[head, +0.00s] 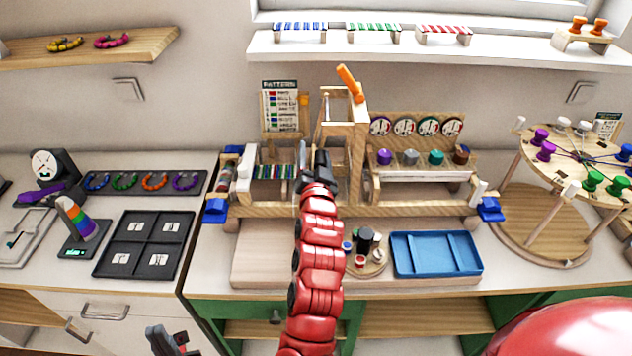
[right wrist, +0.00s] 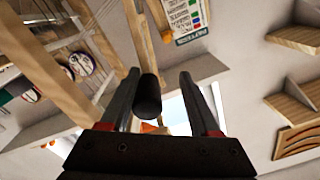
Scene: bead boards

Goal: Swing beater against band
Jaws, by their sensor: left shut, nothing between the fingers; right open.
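The loom's wooden frame (head: 343,125) stands at the middle of the table in the head view. A narrow striped band (head: 268,172) lies on its left side. My right gripper (head: 313,165) is at the frame, just right of the band, and its arm hides part of the loom. In the right wrist view the right gripper (right wrist: 160,80) is open, with a dark round handle (right wrist: 148,95) between its fingers, probably the beater's. I cannot tell whether the fingers touch it. My left gripper (head: 170,342) is shut and empty, low at the left, away from the loom.
An orange lever (head: 350,84) tops the frame. A pattern card (head: 280,105) stands behind the band. Spools (head: 410,157) sit on a rack to the right. A blue tray (head: 436,268) and a round tray of small pots lie in front. A round braiding stand (head: 545,235) is at right.

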